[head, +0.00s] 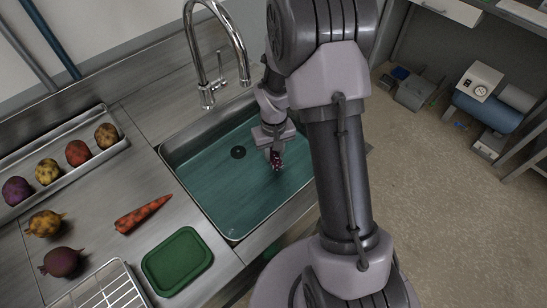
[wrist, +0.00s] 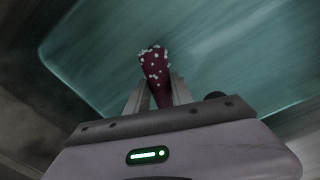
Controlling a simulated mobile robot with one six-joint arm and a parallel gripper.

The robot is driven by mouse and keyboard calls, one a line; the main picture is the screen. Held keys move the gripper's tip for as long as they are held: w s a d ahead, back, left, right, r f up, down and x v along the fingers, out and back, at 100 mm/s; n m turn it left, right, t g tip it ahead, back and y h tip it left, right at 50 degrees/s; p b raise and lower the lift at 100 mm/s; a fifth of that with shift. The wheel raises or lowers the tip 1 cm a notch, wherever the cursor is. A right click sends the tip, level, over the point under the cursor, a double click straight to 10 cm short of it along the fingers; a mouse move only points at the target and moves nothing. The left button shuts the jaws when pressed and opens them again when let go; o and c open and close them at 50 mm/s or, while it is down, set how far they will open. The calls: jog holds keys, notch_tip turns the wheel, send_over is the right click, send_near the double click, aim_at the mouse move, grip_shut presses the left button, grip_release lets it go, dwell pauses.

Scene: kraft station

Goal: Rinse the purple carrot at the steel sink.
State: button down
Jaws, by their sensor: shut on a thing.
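My gripper (head: 272,150) is over the right part of the steel sink (head: 225,228), pointing down. It is shut on the purple carrot (head: 276,160). The wrist view shows the carrot (wrist: 154,68) between the two fingers (wrist: 155,95), dark purple with white specks on its surface. The sink holds teal-looking water or has a teal floor; I cannot tell how near the carrot is to it. The faucet (head: 219,60) arches over the sink's back edge, to the left of my gripper. The dark drain (head: 238,152) shows left of the gripper.
An orange-red carrot (head: 142,214) lies on the counter left of the sink. A green board or lid (head: 177,261) and a wire rack (head: 103,290) are at the front. A yellow beet (head: 44,223) and a purple beet (head: 61,262) lie left. A tray (head: 62,180) holds several round roots.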

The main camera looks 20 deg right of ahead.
aim_at(273, 155)
notch_tip(273, 155, up, 15)
jog(key=p, duration=1.1)
jog(key=shift+w+r+p, duration=0.15)
jog(key=shift+r+p, duration=0.05)
jog(key=shift+p, duration=0.15)
